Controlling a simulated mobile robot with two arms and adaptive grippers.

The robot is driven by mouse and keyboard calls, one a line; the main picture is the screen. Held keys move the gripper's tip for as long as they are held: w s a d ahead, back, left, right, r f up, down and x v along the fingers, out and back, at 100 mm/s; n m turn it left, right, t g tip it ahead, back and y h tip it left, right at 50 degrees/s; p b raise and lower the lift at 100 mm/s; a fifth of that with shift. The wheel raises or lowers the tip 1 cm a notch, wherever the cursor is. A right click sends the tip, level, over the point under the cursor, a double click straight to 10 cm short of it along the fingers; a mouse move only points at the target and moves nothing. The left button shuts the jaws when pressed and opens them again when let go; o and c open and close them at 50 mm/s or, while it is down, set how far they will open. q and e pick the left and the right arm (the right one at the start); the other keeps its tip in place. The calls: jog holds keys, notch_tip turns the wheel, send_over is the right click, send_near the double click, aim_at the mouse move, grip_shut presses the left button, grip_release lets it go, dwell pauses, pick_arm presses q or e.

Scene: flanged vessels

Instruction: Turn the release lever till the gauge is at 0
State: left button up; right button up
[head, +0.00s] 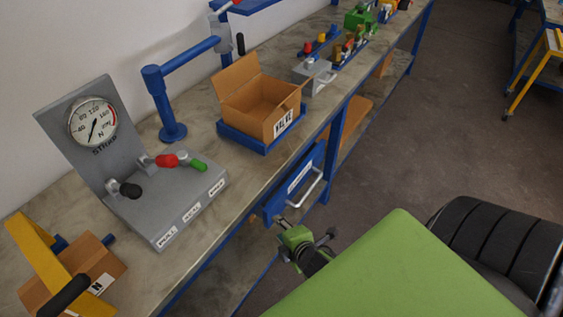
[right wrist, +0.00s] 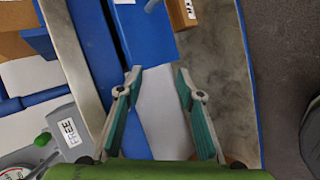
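A grey panel unit (head: 165,205) stands on the bench at left in the head view. Its round gauge (head: 93,122) has a needle pointing down and slightly left; the exact reading is too small to tell. Levers with a black knob (head: 130,188), a red knob (head: 166,160) and a green knob (head: 199,165) sit on its base, with labels along the front. The green knob also shows in the right wrist view (right wrist: 42,139), beside a FREE label (right wrist: 68,133). My right gripper (head: 299,227) is off the bench's front edge, right of the panel, apart from the levers. Its fingers (right wrist: 158,75) are spread and empty. My left gripper is out of view.
A cardboard box (head: 262,98) in a blue tray (head: 242,139) stands right of the panel. A blue post with an arm (head: 166,105) is behind. A yellow device (head: 45,262) is at lower left. A blue drawer (head: 290,190) with a handle is below the bench edge.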

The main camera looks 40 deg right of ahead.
grip_shut()
jog(key=n+t+y+b, duration=0.2)
jog(key=t+y+b, duration=0.3)
jog(key=t, duration=0.2)
send_near(194, 163)
jog(key=s+a+r, duration=0.1)
jog(key=s+a, duration=0.4)
jog(key=w, duration=0.3)
jog(key=w+a+p, duration=0.1)
jog(key=w, duration=0.6)
jog(key=shift+a+p, duration=0.3)
jog(key=shift+p, duration=0.1)
jog(key=shift+w+d+f+p, duration=0.2)
jog(key=shift+d+f, duration=0.05)
jog(key=shift+d, duration=0.35)
jog(key=shift+w+d+f+p, duration=0.15)
jog(key=shift+d+f+p, duration=0.1)
jog(key=shift+d, duration=0.35)
jog(key=shift+w+d+f, duration=0.15)
jog(key=shift+d+f, duration=0.05)
jog(key=shift+d, duration=0.45)
